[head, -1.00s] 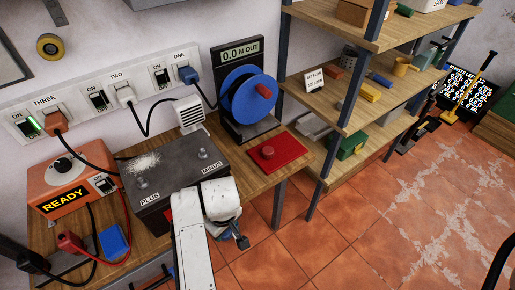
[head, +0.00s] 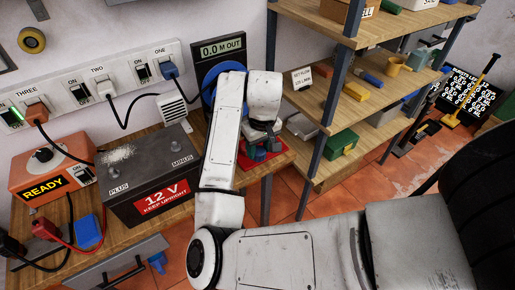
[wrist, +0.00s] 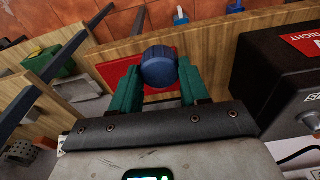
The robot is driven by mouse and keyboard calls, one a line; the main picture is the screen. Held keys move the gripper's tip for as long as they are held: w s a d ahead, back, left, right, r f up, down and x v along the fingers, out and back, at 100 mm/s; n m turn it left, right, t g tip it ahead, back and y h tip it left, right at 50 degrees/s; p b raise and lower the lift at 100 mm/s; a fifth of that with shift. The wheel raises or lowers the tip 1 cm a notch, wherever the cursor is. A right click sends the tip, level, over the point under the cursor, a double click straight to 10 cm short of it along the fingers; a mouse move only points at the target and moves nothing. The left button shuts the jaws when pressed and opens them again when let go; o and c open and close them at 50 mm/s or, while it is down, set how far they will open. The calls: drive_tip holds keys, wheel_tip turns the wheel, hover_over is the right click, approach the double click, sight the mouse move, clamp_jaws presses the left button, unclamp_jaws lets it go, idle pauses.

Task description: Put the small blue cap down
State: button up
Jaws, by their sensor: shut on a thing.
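The small blue cap (wrist: 159,67) is round with a ridged edge and sits between the green fingers of my gripper (wrist: 160,76) in the wrist view. The fingers are shut on it. Beyond the cap lies the red mat (wrist: 116,74) on the wooden bench. In the head view my gripper (head: 259,142) is over the red mat (head: 243,178) at the bench's right end, and my arm covers much of the mat. I cannot tell whether the cap touches the mat. The red knob on the mat is hidden.
The 12 V battery (head: 150,170) stands left of my arm. The blue reel (head: 209,88) stands behind it, partly hidden. A wooden shelf unit (head: 318,102) is close on the right. An orange charger (head: 50,172) and a blue block (head: 89,232) are at the left.

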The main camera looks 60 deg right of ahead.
drive_tip(key=s+d+r+m, duration=0.2)
drive_tip(key=s+d+r, duration=0.1)
drive_tip(key=s+d, duration=0.15)
drive_tip(key=w+d+f+b, duration=0.1)
drive_tip(key=w+d+f, duration=0.1)
drive_tip(key=d+f, duration=0.1)
drive_tip(key=w+d+f+b, duration=0.2)
drive_tip(key=w+d, duration=0.1)
drive_tip(key=d, duration=0.1)
drive_tip(key=w+d+f+b, duration=0.1)
drive_tip(key=w+d+f, duration=0.1)
drive_tip(key=d+f, duration=0.1)
drive_tip(key=shift+w+d+f+b, duration=0.2)
drive_tip(key=shift+f+b, duration=0.1)
drive_tip(key=shift+b, duration=0.05)
drive_tip(key=shift+w+d+f, duration=0.35)
drive_tip(key=shift+d+f, duration=0.05)
drive_tip(key=shift+f, duration=0.25)
drive_tip(key=shift+f+p, duration=0.3)
drive_tip(key=shift+f, duration=1.25)
drive_tip(key=o, duration=1.2)
drive_tip(key=shift+f, duration=0.1)
